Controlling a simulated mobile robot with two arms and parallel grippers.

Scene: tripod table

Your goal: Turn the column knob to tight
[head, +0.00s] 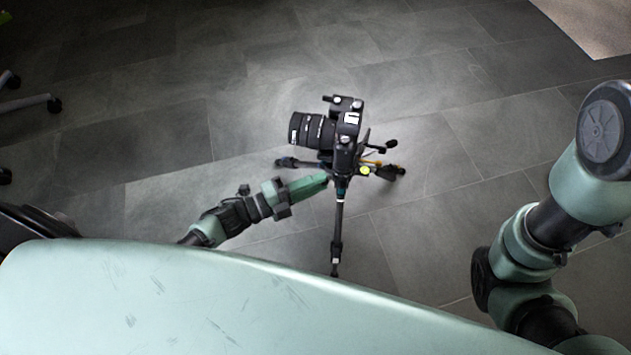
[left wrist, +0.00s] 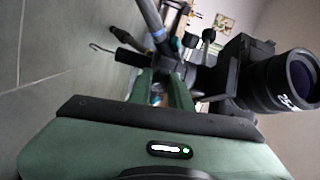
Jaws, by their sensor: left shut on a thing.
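A black camera (head: 347,133) with a long lens (head: 311,131) sits on top of a dark tripod (head: 338,222); the lens also shows in the left wrist view (left wrist: 285,82). My left gripper (head: 326,179) reaches in from the left, with its green fingers at the tripod's column just below the camera. In the left wrist view the fingers (left wrist: 166,90) are closed on a small part at the column. This appears to be the column knob, mostly hidden between the fingers, so its setting cannot be read. My right gripper is out of view.
A black-tipped handle (head: 389,144) sticks out right of the tripod head. A yellow disc (head: 365,170) shows below it. The tripod's legs spread over grey floor tiles (head: 430,235). Chair legs (head: 30,104) stand far left. The floor around the tripod is clear.

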